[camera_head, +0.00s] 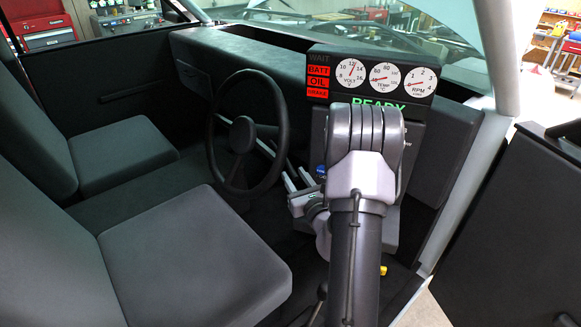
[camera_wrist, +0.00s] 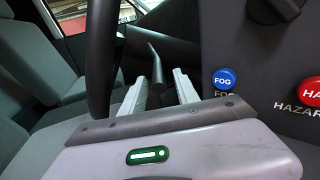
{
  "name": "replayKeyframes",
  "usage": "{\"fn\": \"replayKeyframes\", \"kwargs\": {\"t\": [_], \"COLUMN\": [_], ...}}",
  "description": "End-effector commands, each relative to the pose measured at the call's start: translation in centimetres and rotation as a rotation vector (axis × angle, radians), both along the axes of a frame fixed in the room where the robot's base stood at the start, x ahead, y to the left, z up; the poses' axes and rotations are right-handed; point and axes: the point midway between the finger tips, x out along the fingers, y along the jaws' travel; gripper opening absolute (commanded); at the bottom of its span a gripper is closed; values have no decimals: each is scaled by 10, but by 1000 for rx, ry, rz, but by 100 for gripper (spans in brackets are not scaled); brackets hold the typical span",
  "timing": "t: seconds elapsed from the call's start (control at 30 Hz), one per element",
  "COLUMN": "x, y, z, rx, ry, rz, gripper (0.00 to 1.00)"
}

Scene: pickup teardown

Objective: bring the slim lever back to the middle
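A slim dark lever (camera_wrist: 156,66) sticks out beside the steering wheel and shows between my gripper's two fingers in the wrist view. Its rounded end points toward me. In the head view a thin stalk (camera_head: 264,149) shows right of the wheel hub, running down to the right. My gripper (camera_wrist: 161,88) is open, with a pale finger on each side of the lever and clear gaps. I cannot tell whether the lever's end is between the fingertips or beyond them. In the head view my gripper (camera_head: 298,179) is right of the wheel, partly hidden by my arm.
The steering wheel (camera_head: 217,132) stands close left of my gripper. A blue FOG button (camera_wrist: 225,79) and a red HAZARD button (camera_wrist: 314,91) are on the panel at right. The gauge panel (camera_head: 366,79) reads READY. Another dark lever (camera_head: 321,292) rises low beside my arm. Seats (camera_head: 190,250) fill the left.

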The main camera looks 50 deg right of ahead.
Motion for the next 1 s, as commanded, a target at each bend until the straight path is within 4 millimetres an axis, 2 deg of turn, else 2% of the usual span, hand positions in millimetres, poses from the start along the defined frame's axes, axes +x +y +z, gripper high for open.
{"fn": "replayKeyframes", "kwargs": {"t": [0.3,0.37,0.5,1.0], "x": [0,0,0,1], "y": [1,1,1,1], "z": [0,0,0,0], "rx": [0,0,0,-1], "ry": [0,0,0,0], "rz": [-2,-2,-2,-1], "gripper": [37,27,0,0]}}
